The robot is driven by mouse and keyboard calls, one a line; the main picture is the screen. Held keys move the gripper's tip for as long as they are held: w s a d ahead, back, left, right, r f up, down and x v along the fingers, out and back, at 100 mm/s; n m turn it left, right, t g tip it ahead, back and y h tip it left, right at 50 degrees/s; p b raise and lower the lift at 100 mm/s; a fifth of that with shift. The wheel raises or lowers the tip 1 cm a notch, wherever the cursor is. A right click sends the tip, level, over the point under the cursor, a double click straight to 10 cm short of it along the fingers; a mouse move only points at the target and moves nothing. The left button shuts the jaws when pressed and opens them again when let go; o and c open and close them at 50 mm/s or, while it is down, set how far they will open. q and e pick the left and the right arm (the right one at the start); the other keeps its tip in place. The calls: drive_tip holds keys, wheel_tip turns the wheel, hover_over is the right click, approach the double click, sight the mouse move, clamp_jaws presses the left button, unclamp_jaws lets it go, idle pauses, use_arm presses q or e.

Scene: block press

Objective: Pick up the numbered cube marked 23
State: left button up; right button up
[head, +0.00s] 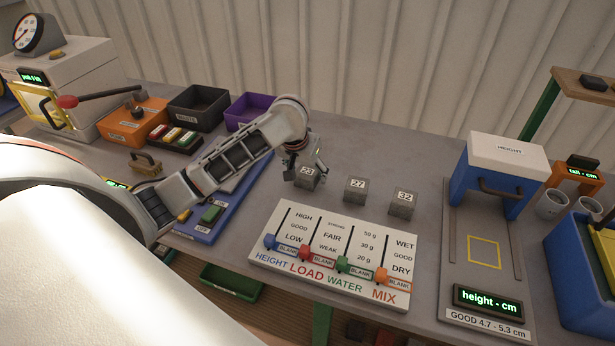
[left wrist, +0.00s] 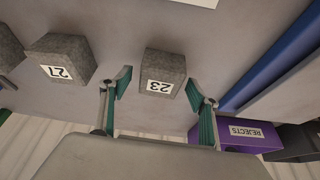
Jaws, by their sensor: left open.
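The grey cube marked 23 (head: 308,178) stands on the table, leftmost of three numbered cubes in the head view. It also shows in the left wrist view (left wrist: 163,72), between and just beyond the fingertips. My left gripper (head: 305,165) is open around the near side of this cube, its green-padded fingers apart; in the left wrist view the gripper (left wrist: 158,90) holds nothing. The cube marked 27 (head: 355,188) stands to its right and the cube marked 32 (head: 403,203) further right. My right gripper is not in view.
A white slider board (head: 335,252) lies in front of the cubes. The purple rejects bin (head: 240,112) and a black bin (head: 197,107) stand behind left. A blue height press (head: 490,185) stands at right. Table behind the cubes is clear.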

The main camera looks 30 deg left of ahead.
use_arm(q)
drive_tip(key=shift+w+f, duration=0.25)
drive_tip(key=shift+f, duration=0.25)
drive_tip(key=c, duration=1.5)
drive_tip(key=shift+a, duration=0.1)
drive_tip(key=shift+r, duration=0.2)
